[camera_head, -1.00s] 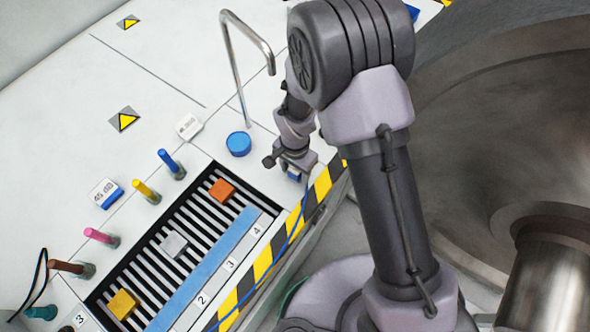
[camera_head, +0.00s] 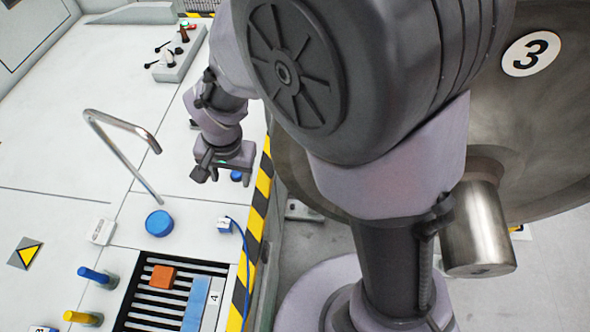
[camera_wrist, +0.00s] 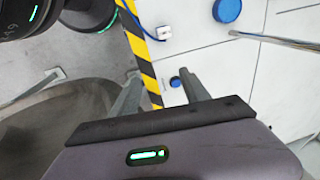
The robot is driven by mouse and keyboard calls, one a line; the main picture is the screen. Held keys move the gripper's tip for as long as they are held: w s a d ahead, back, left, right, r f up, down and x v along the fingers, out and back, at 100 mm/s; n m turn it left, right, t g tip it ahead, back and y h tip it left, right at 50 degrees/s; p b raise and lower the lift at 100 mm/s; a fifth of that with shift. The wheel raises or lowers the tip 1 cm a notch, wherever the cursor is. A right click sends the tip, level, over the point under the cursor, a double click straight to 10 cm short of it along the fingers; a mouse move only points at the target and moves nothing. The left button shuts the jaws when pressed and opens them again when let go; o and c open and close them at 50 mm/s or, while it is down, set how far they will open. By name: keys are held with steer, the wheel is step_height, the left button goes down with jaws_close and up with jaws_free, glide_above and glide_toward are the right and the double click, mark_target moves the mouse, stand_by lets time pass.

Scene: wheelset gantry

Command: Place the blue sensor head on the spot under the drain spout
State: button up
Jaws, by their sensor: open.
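My gripper (camera_head: 222,172) is open and empty, over the bench farther back than the sensor head. Its two spread fingers show in the wrist view (camera_wrist: 160,88). The spot itself is not distinguishable.
A round blue disc (camera_head: 159,223) lies by the spout's foot. A smaller blue disc (camera_head: 236,175) is below my gripper. A slotted rack (camera_head: 165,300) with an orange block (camera_head: 162,276) is in front. Blue and yellow pegs stand left of it. A large metal wheel (camera_head: 545,130) is at right.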

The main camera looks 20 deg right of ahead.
steer(key=s+d+r+t, duration=0.2)
steer(key=s+d+r, duration=0.4)
steer(key=s+r, duration=0.1)
steer(key=s+d+r+t+y, duration=0.1)
steer(key=s+d+r+t, duration=0.1)
steer(key=s+d+r, duration=0.5)
step_height(320, 180, up, 3)
steer(key=shift+d+r+t, duration=0.15)
steer(key=shift+t, duration=0.15)
